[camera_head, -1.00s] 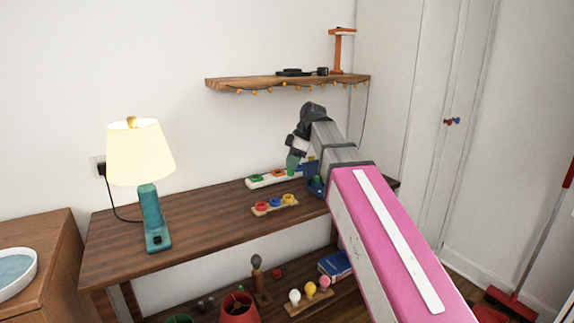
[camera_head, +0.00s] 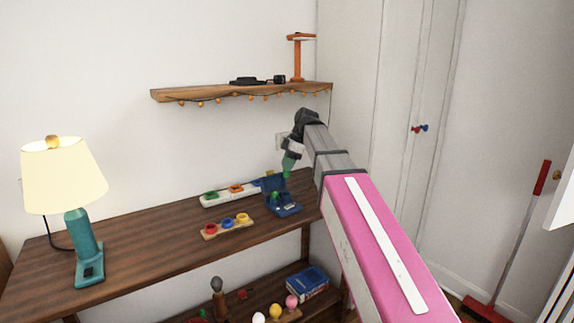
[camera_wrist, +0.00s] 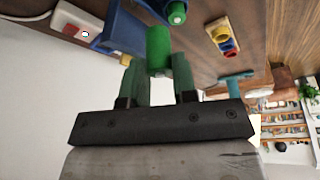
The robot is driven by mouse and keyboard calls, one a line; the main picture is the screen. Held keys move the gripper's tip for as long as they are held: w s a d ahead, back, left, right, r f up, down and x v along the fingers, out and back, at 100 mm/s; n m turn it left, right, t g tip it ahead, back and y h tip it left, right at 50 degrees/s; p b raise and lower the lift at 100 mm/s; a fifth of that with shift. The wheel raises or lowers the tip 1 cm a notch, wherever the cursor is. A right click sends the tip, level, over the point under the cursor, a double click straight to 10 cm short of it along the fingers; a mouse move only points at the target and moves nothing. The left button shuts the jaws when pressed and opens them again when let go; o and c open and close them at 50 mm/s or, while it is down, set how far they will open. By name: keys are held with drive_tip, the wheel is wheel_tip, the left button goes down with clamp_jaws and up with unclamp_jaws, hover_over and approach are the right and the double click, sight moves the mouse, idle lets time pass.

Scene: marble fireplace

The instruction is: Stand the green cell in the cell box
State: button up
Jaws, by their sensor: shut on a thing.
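My gripper (camera_head: 289,162) is shut on the green cell (camera_wrist: 158,50), a green cylinder that juts out past the fingertips in the wrist view. In the head view the held cell (camera_head: 287,174) shows as a small green bit under the fingers, above the table. The blue cell box (camera_head: 287,209) stands on the table with its blue lid (camera_head: 270,184) raised behind it. A second green cell (camera_head: 275,197) stands at the box. In the wrist view the blue box (camera_wrist: 122,32) is beyond the held cell, with the other green cell (camera_wrist: 176,12) nearby.
A white power strip (camera_head: 229,194) lies behind a wooden board with coloured rings (camera_head: 228,227), left of the box. A teal lamp (camera_head: 83,245) stands at the table's left. A wooden shelf (camera_head: 230,92) hangs above. The table between lamp and ring board is clear.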

drive_tip(key=shift+f, duration=2.9)
drive_tip(key=shift+f, duration=1.9)
drive_tip(key=o, duration=1)
drive_tip(key=v, duration=1)
drive_tip(key=shift+d+r, duration=0.1)
drive_tip(key=shift+r, duration=0.25)
